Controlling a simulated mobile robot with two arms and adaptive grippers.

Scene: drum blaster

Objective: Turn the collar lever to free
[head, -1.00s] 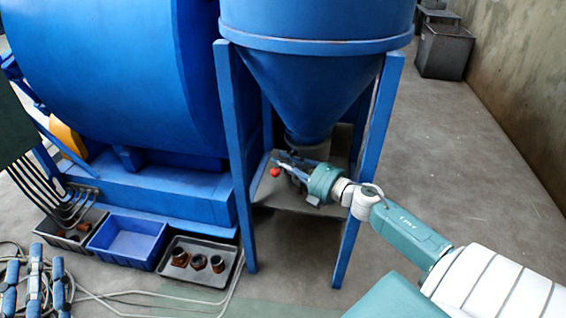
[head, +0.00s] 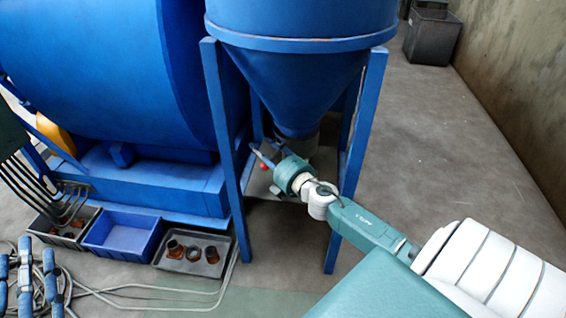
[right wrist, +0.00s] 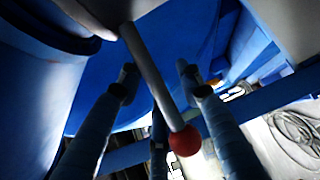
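The collar lever is a grey rod with a red ball knob (right wrist: 185,141). In the right wrist view the rod (right wrist: 150,75) runs down from the upper left to the knob. In the head view the red knob (head: 264,166) shows small below the hopper outlet. My right gripper (right wrist: 158,78) is open, with one blue finger on each side of the rod. Gaps show between the rod and both fingers; contact is not visible. In the head view my right gripper (head: 264,156) is beside the knob, its fingers small. The collar is mostly hidden.
The blue hopper (head: 300,85) stands on blue legs (head: 225,140) close around my right wrist. A blue drum (head: 110,75) is at the left. A blue bin (head: 122,235) and a tray (head: 215,243) with rusty parts lie on the floor. Open floor is at the right.

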